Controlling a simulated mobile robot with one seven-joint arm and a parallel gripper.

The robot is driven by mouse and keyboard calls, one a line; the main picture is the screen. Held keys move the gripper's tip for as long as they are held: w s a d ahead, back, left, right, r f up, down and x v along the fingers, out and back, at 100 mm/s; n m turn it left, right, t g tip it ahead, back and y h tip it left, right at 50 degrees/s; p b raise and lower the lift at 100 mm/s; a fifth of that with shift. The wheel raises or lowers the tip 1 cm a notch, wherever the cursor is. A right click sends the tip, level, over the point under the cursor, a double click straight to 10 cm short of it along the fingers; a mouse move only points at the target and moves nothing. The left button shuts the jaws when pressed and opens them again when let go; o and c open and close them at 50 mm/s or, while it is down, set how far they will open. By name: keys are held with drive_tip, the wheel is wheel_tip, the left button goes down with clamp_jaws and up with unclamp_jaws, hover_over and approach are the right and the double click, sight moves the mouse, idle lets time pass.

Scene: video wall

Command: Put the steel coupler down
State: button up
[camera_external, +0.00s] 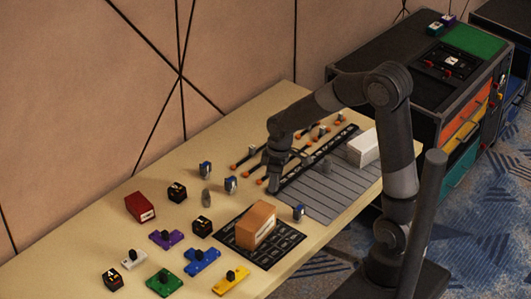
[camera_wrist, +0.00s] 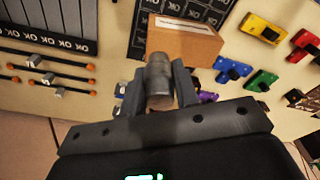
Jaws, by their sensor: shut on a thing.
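The steel coupler (camera_wrist: 159,82) is a short grey metal cylinder between the two fingers of my gripper (camera_wrist: 157,88) in the wrist view. The fingers are shut on its sides. In the external view my gripper (camera_external: 274,181) is over the table, by the left end of the grey slatted mat (camera_external: 318,190). The coupler is hard to make out there among the dark fingers, and I cannot tell whether it touches the table.
A brown box (camera_external: 256,225) stands on a black printed mat (camera_external: 283,245). A small grey upright piece (camera_external: 206,197), blue-grey parts (camera_external: 231,185) and a red box (camera_external: 140,206) stand left. Orange-ended rods (camera_external: 247,165) lie behind my gripper. A white box (camera_external: 363,148) is right.

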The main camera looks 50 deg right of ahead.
hover_over(254, 215)
wheel_tip(254, 215, down, 4)
drive_tip(key=shift+s+d+r, duration=0.1)
drive_tip(key=shift+f, duration=1.95)
drive_tip(key=shift+f, duration=0.15)
drive_tip(key=o, duration=1)
drive_tip(key=shift+c, duration=0.2)
wheel_tip(254, 215, up, 11)
drive_tip(key=s, duration=0.1)
drive_tip(key=s+d+r+m+t, duration=0.2)
drive_tip(key=s+d+r+m, duration=0.1)
drive_tip(key=s+r, duration=0.4)
drive_tip(key=s+d+r+m+t, duration=0.2)
drive_tip(key=s+d+r, duration=0.3)
drive_tip(key=s, duration=0.8)
drive_tip(key=shift+d+r+m+h, duration=0.4)
drive_tip(key=shift+r+m, duration=0.4)
drive_tip(key=shift+r, duration=0.15)
